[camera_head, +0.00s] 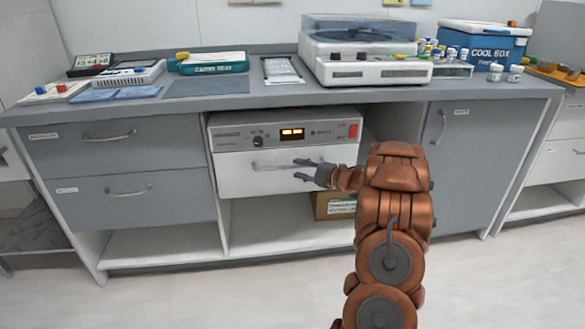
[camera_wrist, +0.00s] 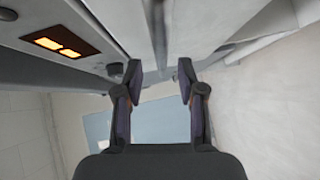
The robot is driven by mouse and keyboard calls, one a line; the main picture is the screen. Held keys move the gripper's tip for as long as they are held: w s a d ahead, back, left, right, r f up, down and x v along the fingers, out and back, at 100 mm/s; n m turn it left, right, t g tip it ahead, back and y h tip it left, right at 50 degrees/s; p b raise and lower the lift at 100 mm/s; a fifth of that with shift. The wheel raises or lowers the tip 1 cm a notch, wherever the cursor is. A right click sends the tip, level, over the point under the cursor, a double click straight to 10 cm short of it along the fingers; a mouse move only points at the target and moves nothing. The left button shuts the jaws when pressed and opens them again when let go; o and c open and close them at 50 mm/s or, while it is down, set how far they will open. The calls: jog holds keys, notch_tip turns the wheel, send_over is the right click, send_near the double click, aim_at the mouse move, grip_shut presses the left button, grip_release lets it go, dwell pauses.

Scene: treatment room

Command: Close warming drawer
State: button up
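The warming drawer (camera_head: 235,181) is the white front with a bar handle (camera_head: 268,166), below a grey control panel (camera_head: 228,137) with a lit orange display. Its front sits close under the panel; I cannot tell whether a small gap is left. My gripper (camera_head: 297,169) is in front of the drawer's right half, by the right end of the handle, fingers spread and empty. In the wrist view my gripper (camera_wrist: 160,70) is also open with nothing between the fingertips, and the lit display (camera_wrist: 61,47) shows at upper left. Contact with the drawer cannot be told.
A cardboard box (camera_head: 335,205) sits on the open shelf below the drawer. Grey drawers (camera_head: 130,150) flank it on the left and a grey cupboard door (camera_head: 465,150) on the right. The counter (camera_head: 290,97) above holds devices, and a cool box (camera_head: 484,43). The floor in front is clear.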

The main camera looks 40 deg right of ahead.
jog(key=f+v, duration=0.1)
jog(key=v, duration=0.6)
jog(key=shift+r, duration=0.45)
jog(key=w+a+r+m+g+h+p, duration=0.1)
jog(key=w+r+m+g+h+p, duration=0.2)
jog(key=r+p, duration=0.5)
jog(key=w+a+r+m+g+h+p, duration=0.1)
jog(key=w+r+m+h+p, duration=0.35)
jog(key=r, duration=0.75)
jog(key=s+a+r+m+g+h+p, duration=0.3)
jog(key=s+a+r+m, duration=0.2)
jog(key=a+r, duration=0.1)
jog(key=s+a+r+m+g+y+p, duration=0.2)
jog(key=s+a+p, duration=0.3)
jog(key=s+a, duration=0.7)
jog(key=s+a+r+m+g+y+p, duration=0.2)
jog(key=s+a+g+p, duration=0.3)
jog(key=s+a, duration=0.7)
jog(key=s+a+r+m+g+y+p, duration=0.2)
jog(key=s+a+r+g+y+p, duration=0.1)
jog(key=s+a, duration=0.9)
jog(key=shift+s+r+g+p, duration=0.4)
jog(key=shift+s+r+p, duration=0.15)
jog(key=shift+r+p, duration=0.4)
jog(key=shift+f+m, duration=0.1)
jog(key=shift+m, duration=0.25)
